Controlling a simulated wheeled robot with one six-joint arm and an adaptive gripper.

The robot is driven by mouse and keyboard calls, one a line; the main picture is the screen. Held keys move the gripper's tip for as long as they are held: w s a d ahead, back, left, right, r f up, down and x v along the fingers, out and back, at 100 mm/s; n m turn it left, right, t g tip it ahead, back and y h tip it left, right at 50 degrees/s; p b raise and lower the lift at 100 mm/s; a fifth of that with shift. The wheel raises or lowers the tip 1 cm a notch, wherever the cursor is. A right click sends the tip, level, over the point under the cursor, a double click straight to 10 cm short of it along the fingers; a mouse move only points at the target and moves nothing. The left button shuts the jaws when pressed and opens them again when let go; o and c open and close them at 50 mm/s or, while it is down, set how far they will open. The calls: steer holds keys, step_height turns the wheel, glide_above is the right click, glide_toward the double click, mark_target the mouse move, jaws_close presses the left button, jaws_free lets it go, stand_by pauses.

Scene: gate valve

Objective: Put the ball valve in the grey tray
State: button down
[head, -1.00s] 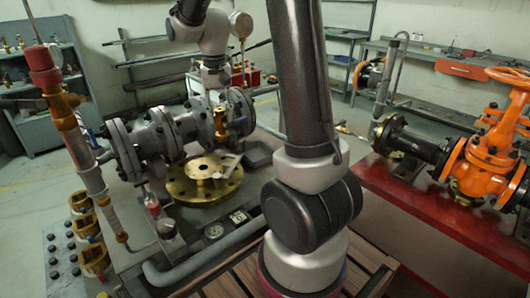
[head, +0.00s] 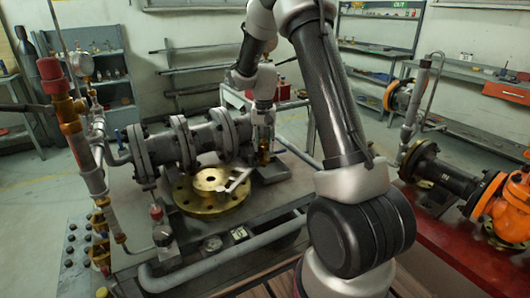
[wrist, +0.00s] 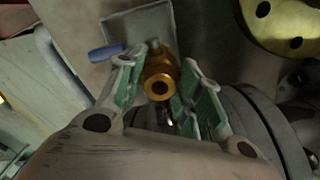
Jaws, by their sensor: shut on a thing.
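The ball valve (wrist: 160,82) is brass with a blue lever (wrist: 107,51). My gripper (wrist: 158,76) has its green-padded fingers on either side of the valve body and is shut on it. In the head view, my gripper (head: 264,132) points down with the valve (head: 263,153) hanging below it, over or close to the grey tray (head: 275,174). In the wrist view, the tray (wrist: 132,27) lies beyond the valve, lower down, and looks empty where it shows. The valve and fingers hide part of its near side. The exact height of the gap cannot be told.
A grey flanged pipe (head: 190,142) stands just left of my gripper. A brass flange disc (head: 212,188) with a light-coloured tool on it lies left of the tray. Gauges and a pipe line the bench's front. A red bench (head: 440,230) with an orange valve stands at right.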

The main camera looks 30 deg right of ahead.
mark_target(264, 154)
steer(key=shift+f, duration=1.6)
steer(key=shift+f, duration=0.15)
steer(key=c, duration=1)
jaws_free()
steer(key=shift+o, duration=0.2)
